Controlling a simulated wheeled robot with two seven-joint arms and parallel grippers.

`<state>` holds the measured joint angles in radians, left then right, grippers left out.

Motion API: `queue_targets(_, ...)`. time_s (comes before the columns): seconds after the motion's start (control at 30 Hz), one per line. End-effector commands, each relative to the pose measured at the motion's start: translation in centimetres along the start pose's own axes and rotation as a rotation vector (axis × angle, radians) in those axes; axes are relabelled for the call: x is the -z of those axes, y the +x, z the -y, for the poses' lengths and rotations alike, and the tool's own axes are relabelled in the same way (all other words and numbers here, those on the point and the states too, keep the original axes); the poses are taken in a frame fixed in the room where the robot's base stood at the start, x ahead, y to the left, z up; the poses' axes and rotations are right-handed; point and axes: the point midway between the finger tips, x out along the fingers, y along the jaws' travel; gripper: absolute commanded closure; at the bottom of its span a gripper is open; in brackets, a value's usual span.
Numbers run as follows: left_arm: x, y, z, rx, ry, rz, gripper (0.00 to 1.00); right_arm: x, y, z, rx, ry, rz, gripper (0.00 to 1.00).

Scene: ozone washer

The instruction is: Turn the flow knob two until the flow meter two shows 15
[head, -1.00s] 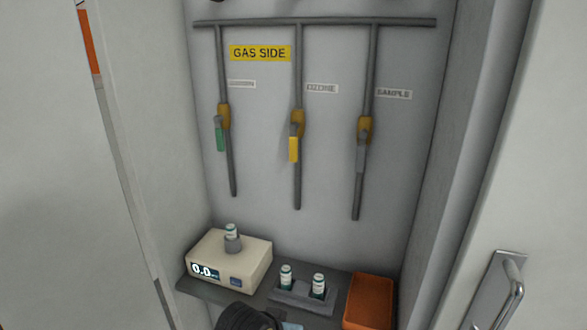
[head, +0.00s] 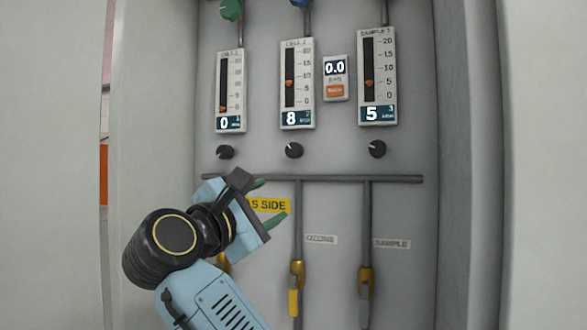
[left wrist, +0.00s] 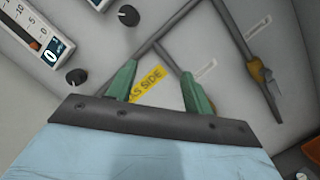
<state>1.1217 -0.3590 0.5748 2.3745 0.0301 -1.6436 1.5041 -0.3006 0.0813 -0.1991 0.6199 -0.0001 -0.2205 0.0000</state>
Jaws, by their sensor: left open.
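Flow meter two (head: 297,84) is the middle of three white panel meters in the head view; its display reads 8 and its orange marker sits mid-scale. Flow knob two (head: 293,150) is the black round knob just below it. In the left wrist view a black knob, apparently the same one, shows at the top (left wrist: 128,15). My left gripper (head: 268,203) is open and empty, below and slightly left of knob two, apart from it, before the yellow label. Its green fingers (left wrist: 158,60) also show in the left wrist view. My right gripper is not in view.
Flow meter one (head: 230,90) reads 0, with its knob (head: 225,152) below. The right meter (head: 377,76) reads 5, with its knob (head: 377,149) below. A grey pipe rail (head: 340,179) runs under the knobs, with valve pipes hanging down. Cabinet walls stand on both sides.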

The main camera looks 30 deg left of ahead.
Motion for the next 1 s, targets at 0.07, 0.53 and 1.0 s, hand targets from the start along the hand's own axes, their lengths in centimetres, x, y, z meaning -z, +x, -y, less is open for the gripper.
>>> queue_targets(0.07,-1.4,-0.6,-2.3,-0.047,-0.106,0.044,0.49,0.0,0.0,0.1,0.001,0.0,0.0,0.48)
queue_targets(0.53,-3.3,2.2,-5.3,-0.087,-0.247,0.1,0.49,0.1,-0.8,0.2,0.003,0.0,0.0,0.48)
queue_targets(1.0,-4.0,10.7,-6.2,-0.089,-0.244,0.1,0.49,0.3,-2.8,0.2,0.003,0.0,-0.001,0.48)
